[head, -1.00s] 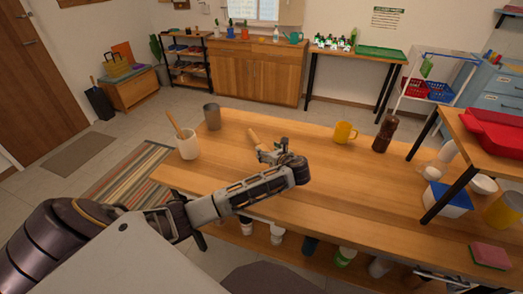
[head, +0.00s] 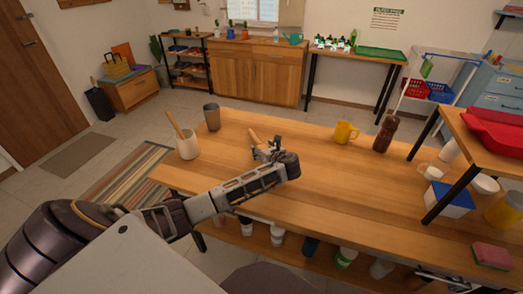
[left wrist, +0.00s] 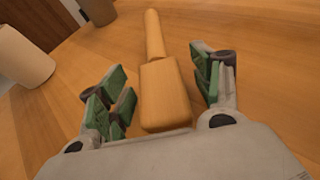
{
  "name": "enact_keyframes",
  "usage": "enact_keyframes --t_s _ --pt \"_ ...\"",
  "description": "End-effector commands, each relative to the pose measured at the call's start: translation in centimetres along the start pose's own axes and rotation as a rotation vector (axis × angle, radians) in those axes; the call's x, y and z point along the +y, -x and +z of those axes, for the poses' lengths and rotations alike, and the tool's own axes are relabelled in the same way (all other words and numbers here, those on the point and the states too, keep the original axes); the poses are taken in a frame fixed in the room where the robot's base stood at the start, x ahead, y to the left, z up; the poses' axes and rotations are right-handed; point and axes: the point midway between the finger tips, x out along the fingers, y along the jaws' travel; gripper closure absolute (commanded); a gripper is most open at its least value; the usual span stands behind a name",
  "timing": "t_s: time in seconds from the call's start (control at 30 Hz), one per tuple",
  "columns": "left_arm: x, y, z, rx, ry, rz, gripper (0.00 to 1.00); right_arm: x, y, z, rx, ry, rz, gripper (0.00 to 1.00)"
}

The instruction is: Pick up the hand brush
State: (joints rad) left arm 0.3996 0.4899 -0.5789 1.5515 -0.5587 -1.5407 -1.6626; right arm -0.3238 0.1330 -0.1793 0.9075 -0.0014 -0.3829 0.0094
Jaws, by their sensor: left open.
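The hand brush (left wrist: 163,90) lies on the wooden table, its round handle pointing away from my left gripper and its wide block near the palm in the left wrist view. In the head view only its handle (head: 254,135) shows; my gripper hides the rest. My left gripper (left wrist: 162,82) is open, with the brush's block between its green-padded fingers and a gap at each side. It also shows in the head view (head: 267,151), low over the table. My right gripper is not in view.
On the table (head: 330,190), a white pot (head: 187,146) with a wooden stick and a grey cup (head: 212,117) stand left of the brush. A yellow mug (head: 346,132) and a brown bottle (head: 384,134) stand to the right. The table's middle is clear.

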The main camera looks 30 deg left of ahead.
Motion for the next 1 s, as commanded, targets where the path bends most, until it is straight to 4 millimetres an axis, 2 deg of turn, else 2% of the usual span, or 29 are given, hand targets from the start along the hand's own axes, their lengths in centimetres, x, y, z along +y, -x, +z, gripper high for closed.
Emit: enact_keyframes --t_s 0.23,0.67,1.0 --pt "-0.01 0.02 0.02 0.000 0.000 0.000 0.35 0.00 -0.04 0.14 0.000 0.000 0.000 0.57" --pt "-0.01 0.03 0.05 -0.001 0.000 0.000 0.90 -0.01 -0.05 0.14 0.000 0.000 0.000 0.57" --pt "-0.03 0.20 0.49 -0.001 0.001 -0.001 0.90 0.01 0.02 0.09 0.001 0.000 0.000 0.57"
